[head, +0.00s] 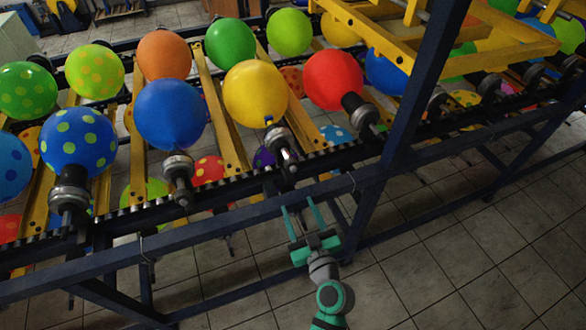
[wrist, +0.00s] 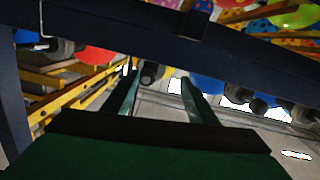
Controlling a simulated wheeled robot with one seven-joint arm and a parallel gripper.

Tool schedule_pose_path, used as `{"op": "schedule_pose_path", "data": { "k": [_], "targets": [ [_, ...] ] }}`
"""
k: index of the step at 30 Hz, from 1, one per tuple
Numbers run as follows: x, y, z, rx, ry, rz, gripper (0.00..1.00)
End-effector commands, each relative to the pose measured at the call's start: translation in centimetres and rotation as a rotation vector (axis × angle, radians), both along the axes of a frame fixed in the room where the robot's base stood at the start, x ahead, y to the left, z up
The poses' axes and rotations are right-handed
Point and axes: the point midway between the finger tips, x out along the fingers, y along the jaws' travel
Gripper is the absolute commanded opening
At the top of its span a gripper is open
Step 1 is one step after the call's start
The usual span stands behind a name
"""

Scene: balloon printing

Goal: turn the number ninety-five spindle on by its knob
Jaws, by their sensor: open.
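My gripper (head: 301,205) is open and empty in the head view, below the near rail of the balloon rack. Its two green fingers point up towards the rack, and they also show in the wrist view (wrist: 160,84). The spindle under the yellow balloon (head: 283,147) is the nearest one above the fingers, apart from them. Other spindles stand under the blue balloon (head: 178,172), the dotted blue balloon (head: 68,195) and the red balloon (head: 357,106). No number is readable, so I cannot tell which is ninety-five. Its knob cannot be made out.
A dark blue rail (head: 215,226) runs along the rack's front, between my gripper and the spindles. A thick dark post (head: 402,140) rises to the right of my gripper. A dark beam (wrist: 120,32) crosses the wrist view. Tiled floor (head: 440,250) is free at lower right.

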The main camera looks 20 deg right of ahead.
Motion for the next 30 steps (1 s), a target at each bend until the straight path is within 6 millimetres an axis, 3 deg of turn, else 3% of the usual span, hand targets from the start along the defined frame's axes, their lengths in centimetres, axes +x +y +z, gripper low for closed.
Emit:
{"op": "schedule_pose_path", "data": {
  "k": [3,8,14,24,30],
  "targets": [
    [1.1,-1.9,2.2,-0.046,-0.041,0.028,0.53],
    [1.7,-2.8,3.5,-0.080,-0.067,0.050,0.53],
    [3.5,-2.8,3.7,-0.085,-0.071,0.058,0.53],
    [9.4,-2.6,3.7,-0.085,-0.070,0.056,0.53],
    [11.7,-2.5,3.7,-0.085,-0.069,0.055,0.53]
  ]
}}
